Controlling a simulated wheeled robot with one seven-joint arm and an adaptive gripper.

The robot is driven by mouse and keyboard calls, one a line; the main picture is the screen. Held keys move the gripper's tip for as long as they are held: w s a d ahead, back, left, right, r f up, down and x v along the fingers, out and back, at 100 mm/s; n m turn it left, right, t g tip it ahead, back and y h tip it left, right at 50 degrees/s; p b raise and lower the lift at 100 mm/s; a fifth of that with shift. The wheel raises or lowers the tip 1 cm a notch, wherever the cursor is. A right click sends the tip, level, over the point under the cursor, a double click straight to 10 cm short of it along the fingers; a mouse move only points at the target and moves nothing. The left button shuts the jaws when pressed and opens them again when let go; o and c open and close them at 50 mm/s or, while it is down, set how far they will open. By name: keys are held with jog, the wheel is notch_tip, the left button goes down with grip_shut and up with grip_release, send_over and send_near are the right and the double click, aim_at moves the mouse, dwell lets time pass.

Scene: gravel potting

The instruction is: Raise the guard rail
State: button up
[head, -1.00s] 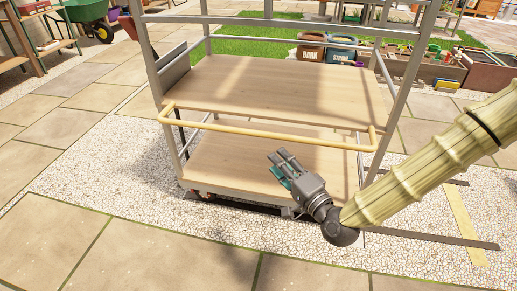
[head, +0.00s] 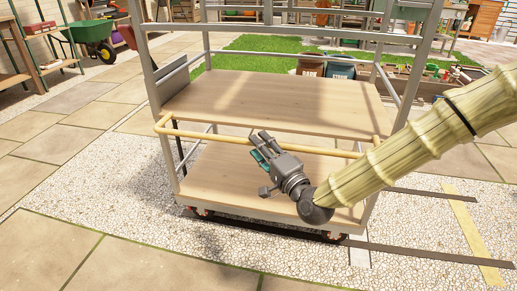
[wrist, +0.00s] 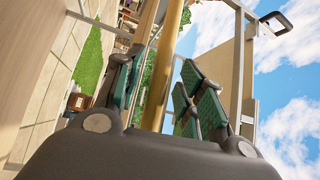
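The guard rail (head: 208,135) is a pale yellow bar across the front of a grey-framed shelf trolley (head: 153,82). It sits low, around the front edge of the upper wooden shelf. My gripper (head: 260,144), dark grey with teal finger pads, is at the middle of the rail and hides a short part of it. In the wrist view, the rail (wrist: 164,75) runs between the two spread fingers (wrist: 160,92), with a gap visible on both sides. My gripper is open; I cannot tell whether it touches the rail.
The upper shelf (head: 270,98) and lower shelf (head: 220,178) are bare. The trolley stands on castors on pale gravel (head: 120,200). Dark strips (head: 430,255) and a yellow strip (head: 468,235) lie on the ground at right. Bins labelled in white (head: 340,68) stand behind.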

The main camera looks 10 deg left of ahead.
jog(key=shift+x, duration=0.85)
grip_shut()
jog(key=shift+r, duration=0.25)
